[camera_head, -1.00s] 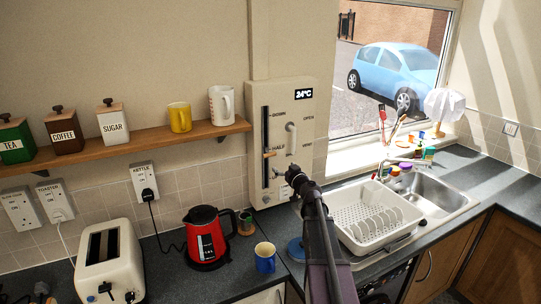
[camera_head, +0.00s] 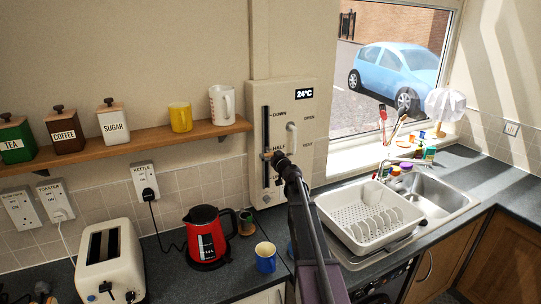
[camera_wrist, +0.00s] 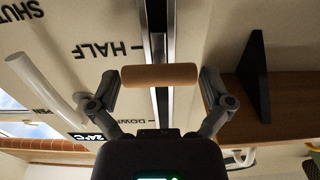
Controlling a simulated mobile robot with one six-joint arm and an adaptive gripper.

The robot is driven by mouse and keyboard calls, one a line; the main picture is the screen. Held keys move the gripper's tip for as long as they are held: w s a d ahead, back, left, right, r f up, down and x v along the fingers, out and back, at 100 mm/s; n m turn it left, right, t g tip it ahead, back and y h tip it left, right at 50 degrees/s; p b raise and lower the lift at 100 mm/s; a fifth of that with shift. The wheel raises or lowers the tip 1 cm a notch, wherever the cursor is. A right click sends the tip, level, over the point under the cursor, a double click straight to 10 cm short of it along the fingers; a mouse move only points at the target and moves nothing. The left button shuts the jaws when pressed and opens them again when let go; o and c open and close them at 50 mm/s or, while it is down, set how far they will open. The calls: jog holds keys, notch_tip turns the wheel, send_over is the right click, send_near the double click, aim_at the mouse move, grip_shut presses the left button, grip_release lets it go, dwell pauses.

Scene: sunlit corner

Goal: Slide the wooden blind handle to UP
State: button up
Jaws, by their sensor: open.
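The wooden blind handle (camera_wrist: 160,75) is a short light-brown bar on a vertical slot in the cream wall panel (camera_head: 300,97). It sits about level with the HALF mark, below DOWN, in the head view (camera_head: 267,155). The UP mark cannot be read in either view. My gripper (camera_wrist: 160,82) is open, with one finger by each end of the handle. It also shows at the handle in the head view (camera_head: 277,157), where it partly covers it. I cannot tell whether the fingers touch the handle.
A white handle (camera_head: 291,137) stands on the same panel to the right, beside OPEN and VENT marks. A wooden shelf (camera_head: 130,145) ends just left of the panel. Below are a red kettle (camera_head: 206,238), a blue mug (camera_head: 265,258) and a white dish rack (camera_head: 365,220).

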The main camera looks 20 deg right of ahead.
jog(key=shift+w, duration=0.1)
jog(key=c, duration=1.1)
jog(key=shift+o, duration=0.2)
notch_tip(320, 180, down, 15)
jog(key=b, duration=1.5)
jog(key=shift+f, duration=0.1)
jog(key=o, duration=1.1)
jog(key=shift+f, duration=0.15)
jog(key=shift+c, duration=0.2)
jog(key=s, duration=1.2)
jog(key=shift+d, duration=0.2)
